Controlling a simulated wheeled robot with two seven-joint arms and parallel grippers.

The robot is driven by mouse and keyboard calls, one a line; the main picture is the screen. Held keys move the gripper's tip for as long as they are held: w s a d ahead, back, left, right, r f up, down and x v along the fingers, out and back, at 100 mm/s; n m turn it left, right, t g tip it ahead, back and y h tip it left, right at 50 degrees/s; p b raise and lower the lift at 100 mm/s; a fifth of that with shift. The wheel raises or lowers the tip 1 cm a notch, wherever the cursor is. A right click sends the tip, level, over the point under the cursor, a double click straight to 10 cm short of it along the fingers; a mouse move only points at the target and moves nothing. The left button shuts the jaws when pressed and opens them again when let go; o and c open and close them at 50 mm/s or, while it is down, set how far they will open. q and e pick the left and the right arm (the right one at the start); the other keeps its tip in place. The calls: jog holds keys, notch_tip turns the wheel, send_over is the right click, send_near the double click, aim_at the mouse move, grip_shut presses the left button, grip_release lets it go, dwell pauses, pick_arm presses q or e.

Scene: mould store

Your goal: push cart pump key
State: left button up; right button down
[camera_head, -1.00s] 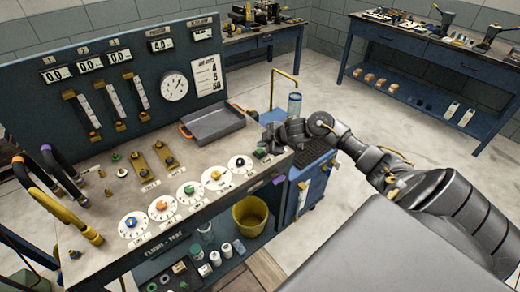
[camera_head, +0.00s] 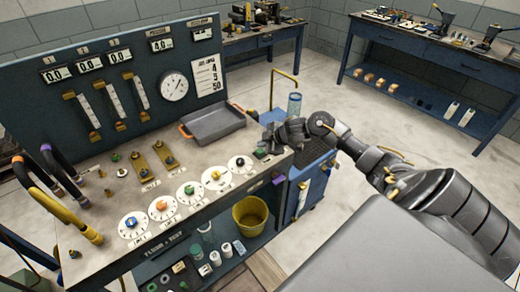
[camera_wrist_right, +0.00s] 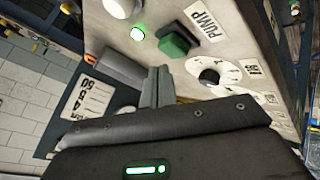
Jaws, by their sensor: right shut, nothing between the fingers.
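A green square key (camera_wrist_right: 173,44) with a label reading PUMP (camera_wrist_right: 203,20) sits on the bench panel in the right wrist view. A green light (camera_wrist_right: 137,33) glows beside it. In the head view the key (camera_head: 261,153) is small and dark, at the bench's right end. My right gripper (camera_head: 268,137) is shut and empty, just behind the key. In the wrist view its fingertips (camera_wrist_right: 158,72) show close below the key with a visible gap in the picture; exact height above the panel is unclear. My left gripper is not in view.
Several white dials (camera_head: 188,194) with coloured knobs line the bench front. A grey tray (camera_head: 213,125) lies left of the gripper. A blue cart (camera_head: 313,182) stands against the bench's right end. A yellow bucket (camera_head: 250,213) is on the lower shelf. Open floor lies to the right.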

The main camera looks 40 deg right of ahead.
aim_at(262, 152)
jog(key=shift+f, duration=0.2)
jog(key=shift+f, duration=0.25)
jog(key=shift+f+b, duration=0.35)
jog(key=shift+f, duration=0.15)
dwell(0.7)
jog(key=shift+r, duration=0.15)
jog(key=shift+r+p, duration=0.8)
jog(key=shift+p, duration=0.25)
jog(key=shift+r, duration=0.1)
notch_tip(262, 152, up, 6)
jog(key=p, duration=0.6)
